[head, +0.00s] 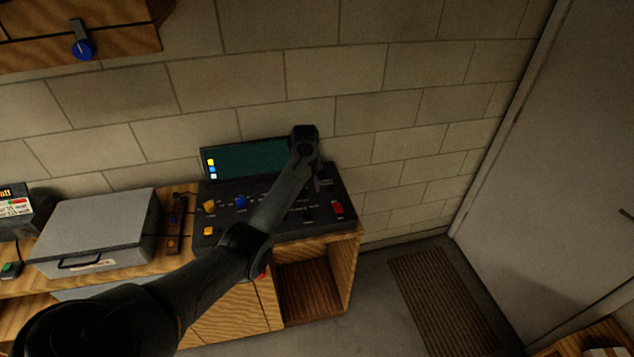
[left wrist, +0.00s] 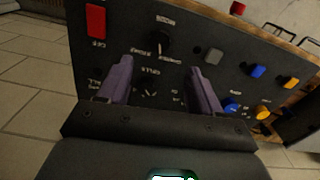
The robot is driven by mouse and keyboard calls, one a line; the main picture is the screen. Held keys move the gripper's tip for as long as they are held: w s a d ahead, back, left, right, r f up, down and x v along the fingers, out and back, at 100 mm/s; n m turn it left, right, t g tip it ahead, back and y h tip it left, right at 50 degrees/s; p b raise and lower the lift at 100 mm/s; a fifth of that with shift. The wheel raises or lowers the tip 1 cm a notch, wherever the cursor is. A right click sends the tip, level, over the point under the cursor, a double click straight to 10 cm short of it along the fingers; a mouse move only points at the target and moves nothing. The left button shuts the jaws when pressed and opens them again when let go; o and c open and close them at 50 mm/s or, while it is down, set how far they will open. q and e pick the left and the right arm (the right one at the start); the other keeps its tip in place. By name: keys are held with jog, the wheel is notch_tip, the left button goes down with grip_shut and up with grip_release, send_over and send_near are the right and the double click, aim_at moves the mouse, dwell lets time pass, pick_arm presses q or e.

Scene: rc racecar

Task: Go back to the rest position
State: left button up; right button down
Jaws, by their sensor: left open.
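My left arm reaches from the bottom left of the head view across a black control panel (head: 225,222) with a dark green screen (head: 240,160). My left gripper (head: 319,183) is above the right part of the panel, mostly hidden by its own wrist. In the left wrist view the two purplish fingers of the gripper (left wrist: 160,88) stand apart with nothing between them. The panel (left wrist: 215,38) faces them, with a black knob (left wrist: 160,43) ahead. I cannot tell if the fingertips touch the panel. My right gripper is in neither view.
A red switch (head: 338,208) sits at the panel's right end. A grey metal box (head: 95,230) stands on the wooden bench to the left. A wooden cabinet (head: 80,50) hangs at the upper left. The floor near the mat (head: 440,300) and door (head: 565,170) is clear.

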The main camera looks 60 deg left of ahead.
pick_arm(q)
jog(key=s+d+f+m+y, duration=0.1)
jog(key=s+d+f+m, duration=0.25)
jog(key=d, duration=0.35)
jog(key=s+d+f+m+t+y+p, duration=0.1)
jog(key=s+d+f+m, duration=0.25)
jog(key=d, duration=0.35)
jog(key=s+d+f+m+y, duration=0.1)
jog(key=s+d+f+m, duration=0.25)
jog(key=d, duration=0.35)
jog(key=s+d+r+m+t+h, duration=0.1)
jog(key=s+d+r+m, duration=0.1)
jog(key=s+d, duration=0.5)
jog(key=s+d+r+m+t+h, duration=0.1)
jog(key=s+d+r+m+h, duration=0.1)
jog(key=s+d, duration=0.6)
jog(key=d+r+m, duration=0.1)
jog(key=d+m, duration=0.1)
jog(key=d, duration=0.2)
jog(key=shift+d+r+t+p, duration=0.15)
jog(key=shift+r+t+p, duration=0.15)
jog(key=shift+s, duration=0.1)
